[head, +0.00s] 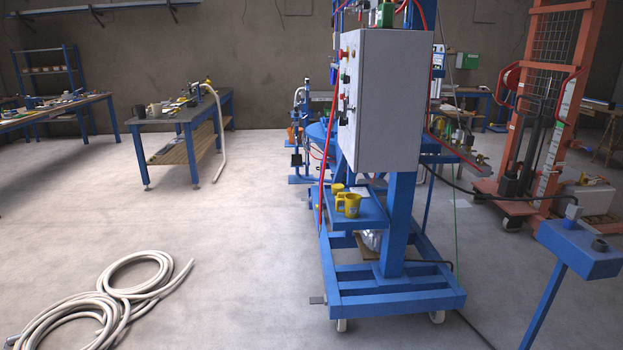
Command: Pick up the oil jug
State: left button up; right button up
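Two small yellow jugs stand close together on a blue shelf (370,219) at the side of the blue wheeled mixer frame, below a grey control box. The nearer yellow jug (348,205) is larger in the picture and has a handle. The other yellow jug (337,190) is just behind it to the left and partly covered. I cannot tell which of them is the oil jug. Neither of my grippers shows in the head view.
The grey control box (385,100) overhangs the shelf. The mixer's blue base frame (395,303) reaches low into the floor space. A coiled pale hose (125,293) lies at lower left. A blue pedestal (580,247) stands right.

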aim_at(352, 201)
jog(key=i+u, duration=0.1)
jog(key=i, duration=1.3)
